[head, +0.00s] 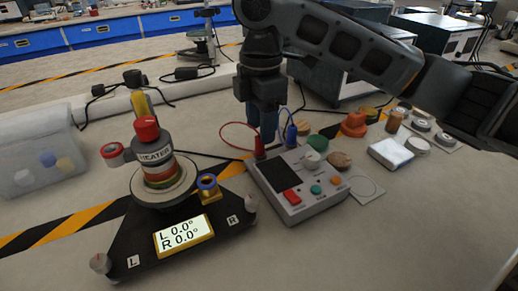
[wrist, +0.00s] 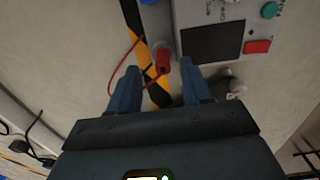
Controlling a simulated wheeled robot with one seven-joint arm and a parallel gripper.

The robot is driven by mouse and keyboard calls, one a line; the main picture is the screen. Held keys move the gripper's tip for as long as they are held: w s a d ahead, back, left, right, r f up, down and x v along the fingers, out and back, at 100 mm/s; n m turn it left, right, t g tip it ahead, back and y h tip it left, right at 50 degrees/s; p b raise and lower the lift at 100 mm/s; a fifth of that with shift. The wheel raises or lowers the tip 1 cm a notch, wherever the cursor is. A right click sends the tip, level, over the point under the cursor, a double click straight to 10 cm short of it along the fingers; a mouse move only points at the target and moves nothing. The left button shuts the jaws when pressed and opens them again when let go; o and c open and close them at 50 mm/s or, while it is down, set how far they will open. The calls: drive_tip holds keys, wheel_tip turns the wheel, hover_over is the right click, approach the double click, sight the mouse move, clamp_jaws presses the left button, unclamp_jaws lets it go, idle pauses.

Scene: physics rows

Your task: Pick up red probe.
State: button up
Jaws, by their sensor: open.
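The red probe (head: 260,148) stands at the back left corner of a grey meter box (head: 318,207), with a red cable looping off to the left. In the wrist view the red probe (wrist: 163,60) lies between my fingertips or just beyond them, nearer the right finger. My gripper (head: 264,135) points down over that corner with its blue fingers apart. In the wrist view my gripper (wrist: 159,70) is open, and I see no grip on the probe. In the head view the fingers partly hide the probe's surroundings.
A blue probe (head: 291,134) stands close to the right of the red one. A heater stand (head: 160,178) on a black triangular base is at the left. Several small coloured pieces (head: 353,125) and a white block (head: 390,153) lie right. The front right bench is clear.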

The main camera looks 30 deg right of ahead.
sight(260, 149)
wheel_tip(260, 149, down, 4)
drive_tip(key=shift+s+a, duration=0.15)
drive_tip(key=shift+c, duration=0.4)
clamp_jaws()
